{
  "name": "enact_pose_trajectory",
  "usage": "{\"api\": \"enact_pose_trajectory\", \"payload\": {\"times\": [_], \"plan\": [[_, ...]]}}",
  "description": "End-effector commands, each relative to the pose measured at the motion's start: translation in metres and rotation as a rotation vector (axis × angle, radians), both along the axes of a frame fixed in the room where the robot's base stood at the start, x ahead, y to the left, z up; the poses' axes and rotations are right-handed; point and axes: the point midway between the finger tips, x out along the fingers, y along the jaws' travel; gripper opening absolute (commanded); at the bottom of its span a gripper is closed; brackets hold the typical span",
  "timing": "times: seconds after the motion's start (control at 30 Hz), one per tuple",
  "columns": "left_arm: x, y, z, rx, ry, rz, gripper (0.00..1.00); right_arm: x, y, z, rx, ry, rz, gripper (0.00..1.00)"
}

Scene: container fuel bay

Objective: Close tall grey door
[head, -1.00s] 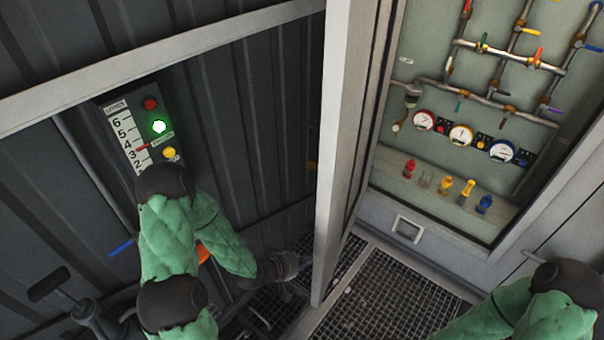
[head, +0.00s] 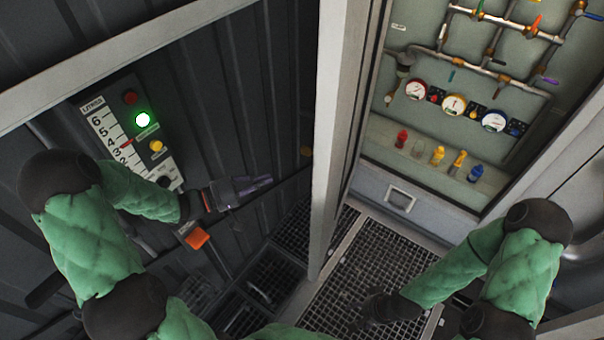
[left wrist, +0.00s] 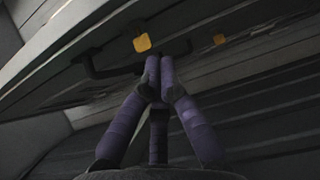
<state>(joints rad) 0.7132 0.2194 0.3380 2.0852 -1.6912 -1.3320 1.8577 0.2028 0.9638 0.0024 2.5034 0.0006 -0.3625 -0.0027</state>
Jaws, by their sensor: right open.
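The tall grey door (head: 336,130) stands open in the head view, seen nearly edge-on, between the dark ribbed wall and the pale cabinet interior (head: 450,115). My left gripper (head: 258,186) is to the left of the door, apart from it, in front of the dark wall. In the left wrist view its purple fingers (left wrist: 159,72) are nearly together with nothing seen between them. A dark bar handle (left wrist: 98,70) on a grey panel is behind the fingertips there. My right gripper (head: 365,318) is low over the floor grating, right of the door's bottom edge, its jaws open.
A gauge panel with a lit green button (head: 143,120) is on the left wall, with an orange block (head: 197,237) below. The cabinet holds pipes, gauges and small coloured bottles on a shelf (head: 437,155). Floor grating (head: 345,275) is open in front of the cabinet.

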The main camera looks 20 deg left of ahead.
Motion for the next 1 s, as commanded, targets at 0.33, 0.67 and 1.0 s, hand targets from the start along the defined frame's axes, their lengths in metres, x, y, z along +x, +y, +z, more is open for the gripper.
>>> {"api": "enact_pose_trajectory", "payload": {"times": [0.33, 0.67, 1.0], "plan": [[0.042, -0.053, -0.001, 0.000, -0.001, -0.005, 0.00, 0.000, 0.000, -0.009, 0.000, 0.000, 0.000, 0.56], [0.046, -0.092, 0.000, 0.001, -0.002, 0.000, 0.00, 0.000, 0.000, -0.015, 0.000, 0.000, 0.000, 0.56], [0.045, -0.098, 0.000, 0.001, -0.001, 0.002, 0.00, 0.000, 0.000, -0.015, 0.000, 0.000, 0.000, 0.56]]}}
